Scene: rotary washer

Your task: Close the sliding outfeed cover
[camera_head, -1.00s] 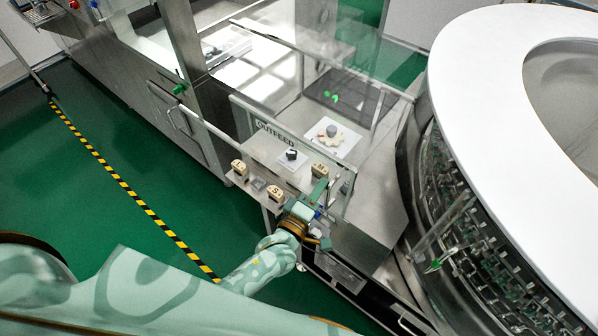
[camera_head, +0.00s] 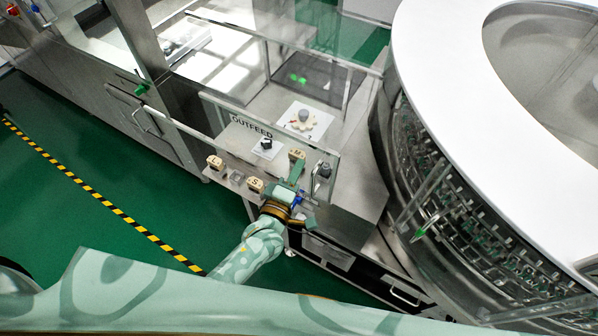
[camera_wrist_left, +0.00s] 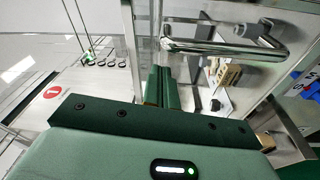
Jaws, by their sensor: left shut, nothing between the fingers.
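The outfeed cover appears to be the clear panel marked OUTFEED (camera_head: 252,128), upright at the front of the outfeed bay. A chrome bar handle (camera_wrist_left: 225,48) shows in the wrist view, on a clear panel. My left gripper (camera_head: 297,172) is at the panel's lower right part, near the wooden block marked M. In the wrist view its green fingers (camera_wrist_left: 157,82) are together and empty, below and left of the handle and apart from it. Whether the fingers touch the panel cannot be told. My right gripper is out of view.
A cream star-shaped knob (camera_head: 303,119) is behind. The large round washer (camera_head: 440,190) stands close on the right. Green floor is free at left, with a striped line (camera_head: 90,195).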

